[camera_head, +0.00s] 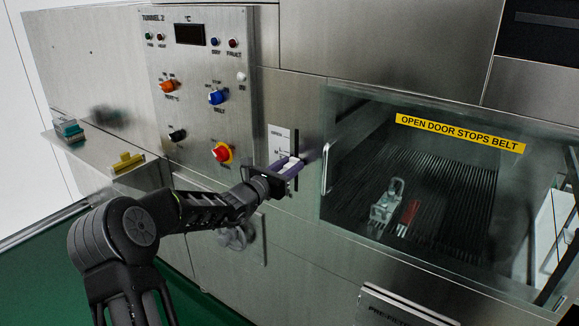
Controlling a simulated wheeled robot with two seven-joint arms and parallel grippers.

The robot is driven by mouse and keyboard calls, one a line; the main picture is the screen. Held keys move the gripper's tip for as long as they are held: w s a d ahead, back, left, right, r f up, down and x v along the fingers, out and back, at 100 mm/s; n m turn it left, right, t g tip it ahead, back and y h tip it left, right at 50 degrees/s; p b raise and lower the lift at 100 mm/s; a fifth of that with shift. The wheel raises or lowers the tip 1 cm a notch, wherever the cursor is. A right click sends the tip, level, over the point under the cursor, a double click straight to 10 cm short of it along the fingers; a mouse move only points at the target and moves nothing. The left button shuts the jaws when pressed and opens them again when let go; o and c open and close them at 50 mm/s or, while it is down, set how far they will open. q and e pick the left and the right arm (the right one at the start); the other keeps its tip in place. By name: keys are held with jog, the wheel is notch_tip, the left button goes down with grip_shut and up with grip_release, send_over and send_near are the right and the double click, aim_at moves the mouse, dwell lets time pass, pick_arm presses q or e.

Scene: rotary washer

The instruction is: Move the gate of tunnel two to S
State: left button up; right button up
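The tunnel two gate control is a dark vertical slot (296,143) with a white label plate (280,137) beside it, on the steel wall right of the TUNNEL 2 panel (199,55). The plate's print is mostly too small to read, and its lower part is hidden. My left gripper (289,166) is at the lower part of the slot, its fingers pointing right. A pale piece shows between or on the fingers. I cannot tell whether they are closed on the gate's handle, which is hidden or too small to make out. My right gripper is not in view.
A glass door (440,180) with a bar handle (327,167) and a yellow sign (459,133) is just right of the slot. Behind it, metal tools (386,205) lie on the belt. A red knob (221,153) is left of the gripper. A ledge (98,158) holds small blocks.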

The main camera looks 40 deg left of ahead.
pick_arm(q)
grip_shut()
dwell(1.0)
